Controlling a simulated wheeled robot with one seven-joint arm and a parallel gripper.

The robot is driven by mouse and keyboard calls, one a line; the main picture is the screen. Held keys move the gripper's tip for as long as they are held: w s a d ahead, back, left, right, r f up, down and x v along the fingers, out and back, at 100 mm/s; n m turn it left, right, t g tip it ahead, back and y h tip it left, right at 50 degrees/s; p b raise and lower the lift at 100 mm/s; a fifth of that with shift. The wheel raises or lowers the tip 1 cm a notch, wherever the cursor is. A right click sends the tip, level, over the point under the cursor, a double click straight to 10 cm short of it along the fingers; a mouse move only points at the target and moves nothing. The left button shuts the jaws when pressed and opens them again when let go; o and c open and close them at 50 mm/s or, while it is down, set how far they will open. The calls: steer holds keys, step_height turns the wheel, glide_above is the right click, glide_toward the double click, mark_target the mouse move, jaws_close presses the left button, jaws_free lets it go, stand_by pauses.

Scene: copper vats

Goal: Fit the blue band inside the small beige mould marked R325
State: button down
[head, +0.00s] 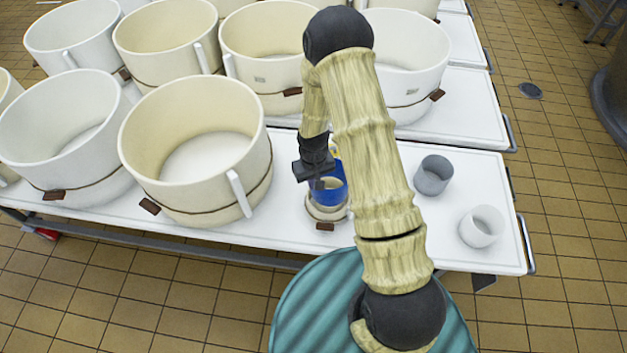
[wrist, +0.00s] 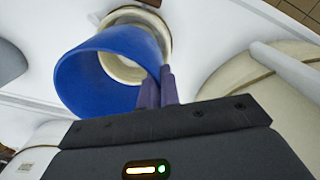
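The blue band (head: 335,194) is an open ring, held upright-ish at the small beige mould (head: 317,212) near the table's front edge. In the wrist view the blue band (wrist: 90,85) is large and near, and the beige mould (wrist: 133,16) shows beyond it and through its opening. The two are offset there, and the band looks above the mould; I cannot tell if they touch. My gripper (head: 318,182) has its fingers (wrist: 160,88) closed on the band's wall at one side. A brown tag hangs at the mould's front; the R325 mark is not readable.
A large cream mould (head: 258,180) stands close left of the small one, with several more large moulds behind and left. A grey cup-like ring (head: 433,176) and a white one (head: 481,228) stand on the white table (head: 455,248) to the right, with clear table around them.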

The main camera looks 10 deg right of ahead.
mark_target(314, 197)
steer(key=shift+f+b, duration=2.75)
steer(key=shift+f, duration=1.5)
steer(key=shift+s+f, duration=0.15)
steer(key=shift+s, duration=0.05)
steer(key=c, duration=1.5)
jaws_free()
steer(key=shift+c, duration=0.2)
steer(key=shift+s, duration=0.1)
steer(key=shift+w+r+p, duration=0.15)
steer(key=shift+r+p, duration=1.2)
steer(key=shift+r, duration=0.45)
steer(key=shift+w+r+p, duration=0.15)
steer(key=shift+r+p, duration=1.15)
steer(key=shift+r, duration=0.5)
